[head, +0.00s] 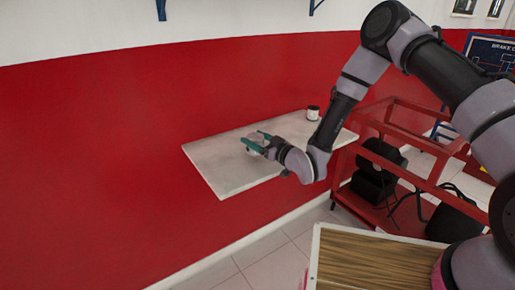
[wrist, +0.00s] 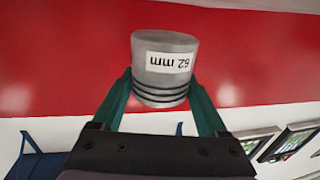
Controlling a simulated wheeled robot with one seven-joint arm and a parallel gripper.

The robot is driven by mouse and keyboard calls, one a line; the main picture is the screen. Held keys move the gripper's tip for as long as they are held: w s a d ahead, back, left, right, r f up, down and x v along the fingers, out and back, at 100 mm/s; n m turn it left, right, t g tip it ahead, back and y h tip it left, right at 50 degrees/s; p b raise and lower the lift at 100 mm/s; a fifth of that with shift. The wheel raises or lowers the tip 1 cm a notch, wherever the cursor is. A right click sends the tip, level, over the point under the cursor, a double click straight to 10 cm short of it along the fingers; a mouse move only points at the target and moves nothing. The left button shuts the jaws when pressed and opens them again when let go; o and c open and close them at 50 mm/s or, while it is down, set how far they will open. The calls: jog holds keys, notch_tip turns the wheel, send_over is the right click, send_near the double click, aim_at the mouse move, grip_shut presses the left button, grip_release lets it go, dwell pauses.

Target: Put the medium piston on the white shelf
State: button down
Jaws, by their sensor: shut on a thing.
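My gripper (head: 257,141), with teal fingers, is over the white shelf (head: 213,170) on the red wall. It is shut on a grey metal piston (head: 252,147) labelled "62 mm". In the wrist view the same piston (wrist: 165,62) sits between the two fingertips (wrist: 162,88), its ring grooves nearest the gripper and its label upside down. In the head view the piston is small and partly covered by the fingers. I cannot tell whether it touches the shelf.
The shelf's left part is bare. A red metal cart (head: 400,182) with black items stands right of the shelf. A wood-topped surface (head: 375,264) is in front.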

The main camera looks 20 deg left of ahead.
jog(key=shift+f, duration=1.9)
jog(key=shift+f, duration=0.15)
grip_release()
